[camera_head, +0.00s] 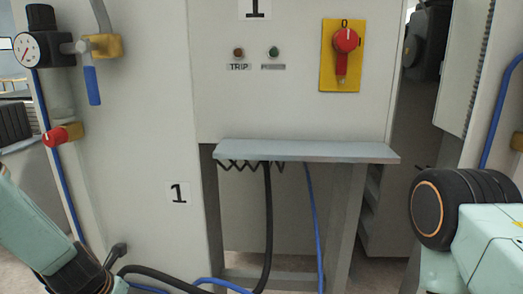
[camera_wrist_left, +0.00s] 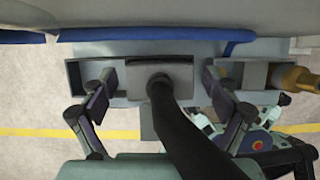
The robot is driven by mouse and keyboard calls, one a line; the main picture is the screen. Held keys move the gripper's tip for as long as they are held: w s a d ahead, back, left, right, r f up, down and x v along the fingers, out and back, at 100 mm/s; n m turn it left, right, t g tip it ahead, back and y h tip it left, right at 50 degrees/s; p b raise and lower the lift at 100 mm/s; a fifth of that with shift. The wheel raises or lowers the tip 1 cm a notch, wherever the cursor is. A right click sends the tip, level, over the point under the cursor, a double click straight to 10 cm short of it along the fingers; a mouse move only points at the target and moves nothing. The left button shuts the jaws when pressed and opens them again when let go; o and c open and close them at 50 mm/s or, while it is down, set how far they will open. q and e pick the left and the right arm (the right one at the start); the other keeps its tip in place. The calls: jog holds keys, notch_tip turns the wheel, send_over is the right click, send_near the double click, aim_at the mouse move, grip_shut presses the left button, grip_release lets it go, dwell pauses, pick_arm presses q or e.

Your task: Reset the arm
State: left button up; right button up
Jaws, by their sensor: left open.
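My left arm (camera_head: 45,235) comes in at the lower left of the head view. Its gripper is not clearly shown there. In the left wrist view my left gripper (camera_wrist_left: 158,78) is open, with its two dark fingers wide apart. A black hose (camera_wrist_left: 185,130) with a dark end fitting shows between the fingers, apart from both. I cannot tell its depth relative to the fingertips. My right arm (camera_head: 480,220) shows at the right edge of the head view as a black joint and pale green links. The right gripper is outside both views.
A grey machine cabinet carries a yellow plate with a red rotary switch (camera_head: 345,40). A grey shelf (camera_head: 305,151) juts out below it. A pressure gauge (camera_head: 28,50) and a red valve knob (camera_head: 55,137) are at left. Black and blue hoses (camera_head: 268,225) hang under the shelf.

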pick_arm(q)
jog(key=shift+s+r+p, duration=0.1)
jog(key=shift+r+p, duration=0.3)
jog(key=shift+r, duration=0.1)
jog(key=p+v, duration=0.8)
jog(key=v, duration=0.3)
jog(key=b+x, duration=0.9)
jog(key=x, duration=0.3)
jog(key=shift+s+f, duration=0.1)
jog(key=shift+f, duration=0.15)
notch_tip(320, 180, up, 5)
jog(key=p, duration=0.3)
jog(key=shift+f+p, duration=0.1)
jog(key=shift+p, duration=0.25)
jog(key=s, duration=0.5)
jog(key=shift+s+a+f, duration=0.1)
jog(key=shift+a+f, duration=0.15)
jog(key=shift+f, duration=0.05)
jog(key=s+p, duration=0.5)
jog(key=s, duration=0.7)
jog(key=shift+a, duration=0.45)
jog(key=shift+s+a, duration=0.1)
jog(key=shift+s, duration=0.1)
